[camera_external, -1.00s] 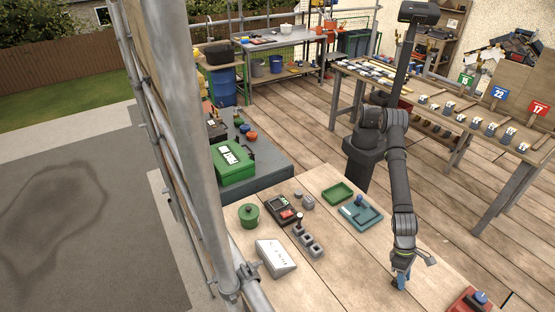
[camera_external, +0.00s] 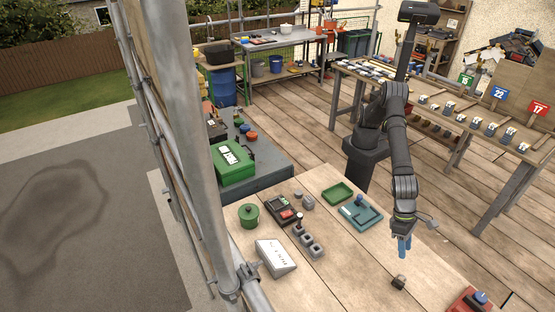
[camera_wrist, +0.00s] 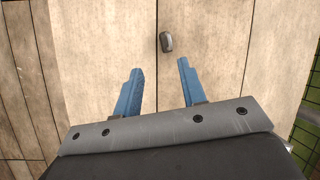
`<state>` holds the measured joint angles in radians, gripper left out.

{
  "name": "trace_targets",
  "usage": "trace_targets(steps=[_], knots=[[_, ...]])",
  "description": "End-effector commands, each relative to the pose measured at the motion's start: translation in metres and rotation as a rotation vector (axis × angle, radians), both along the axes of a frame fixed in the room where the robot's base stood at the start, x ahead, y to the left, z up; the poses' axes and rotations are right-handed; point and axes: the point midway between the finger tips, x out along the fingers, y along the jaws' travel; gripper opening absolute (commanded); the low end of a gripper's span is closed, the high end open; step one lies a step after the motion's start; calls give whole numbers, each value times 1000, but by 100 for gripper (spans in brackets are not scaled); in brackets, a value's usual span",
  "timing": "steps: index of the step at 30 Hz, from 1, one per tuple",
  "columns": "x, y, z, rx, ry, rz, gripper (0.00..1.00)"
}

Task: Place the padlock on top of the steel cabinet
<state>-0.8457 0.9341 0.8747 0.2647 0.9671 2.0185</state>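A small dark block-like thing (camera_external: 398,282), possibly the padlock, lies on the wooden worktop; its details are too small to be sure. In the wrist view a small grey thing (camera_wrist: 166,42), probably the same one, lies on the boards beyond my fingertips. My gripper (camera_external: 404,252) hangs above the worktop, its blue fingers pointing down, apart from the dark thing. In the wrist view my gripper (camera_wrist: 158,75) is open with nothing between its fingers. A grey metal unit (camera_external: 272,165), likely the steel cabinet, stands to the left with a green case on it.
On the worktop (camera_external: 335,285) are a green pot (camera_external: 248,215), a sloped white box (camera_external: 275,257), grey blocks (camera_external: 312,244), a teal tray (camera_external: 362,214) and a red box (camera_external: 468,302). The green case (camera_external: 233,163) takes up part of the grey unit's top. A scaffold pole (camera_external: 200,130) stands in the foreground.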

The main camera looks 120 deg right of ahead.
Motion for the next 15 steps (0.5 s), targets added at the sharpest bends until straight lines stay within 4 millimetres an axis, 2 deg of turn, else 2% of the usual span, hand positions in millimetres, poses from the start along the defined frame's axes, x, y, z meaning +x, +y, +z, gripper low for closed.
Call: trace_targets(steps=[1,6,8,9,15], knots=[[0,-5,11,2,-2,-1,38],[-3,-15,34,0,-1,0,38],[-4,-18,39,0,0,1,38],[-4,-19,41,0,0,1,34],[-4,-21,44,-1,0,1,34]])
